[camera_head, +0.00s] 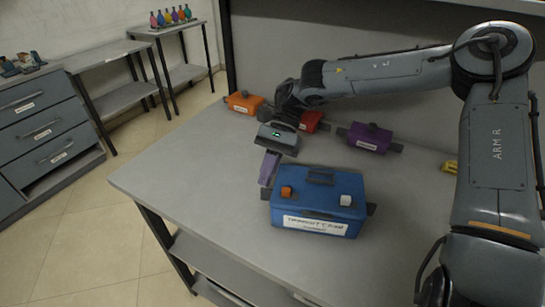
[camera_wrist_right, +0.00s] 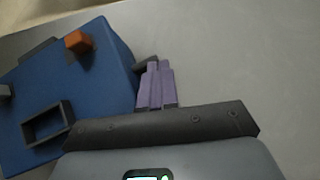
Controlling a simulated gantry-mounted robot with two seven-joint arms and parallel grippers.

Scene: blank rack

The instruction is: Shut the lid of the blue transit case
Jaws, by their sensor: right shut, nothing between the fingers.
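The blue transit case (camera_head: 318,200) stands on the grey table with its labelled front toward me. Its lid (camera_head: 315,187) looks down flat on the body; I see no gap, but a small one would be hard to tell. The lid carries a dark handle, an orange block (camera_head: 286,191) and a white block (camera_head: 345,200). My right gripper (camera_head: 266,183) is shut and empty, its purple fingers pointing down by the case's left side. In the right wrist view the fingers (camera_wrist_right: 158,66) are together beside the case (camera_wrist_right: 95,85); contact cannot be told. My left gripper is out of view.
An orange case (camera_head: 243,102), a red case (camera_head: 312,121) and a purple case (camera_head: 370,137) stand along the back of the table. A small yellow thing (camera_head: 450,166) lies near my right arm. The table's left front is clear.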

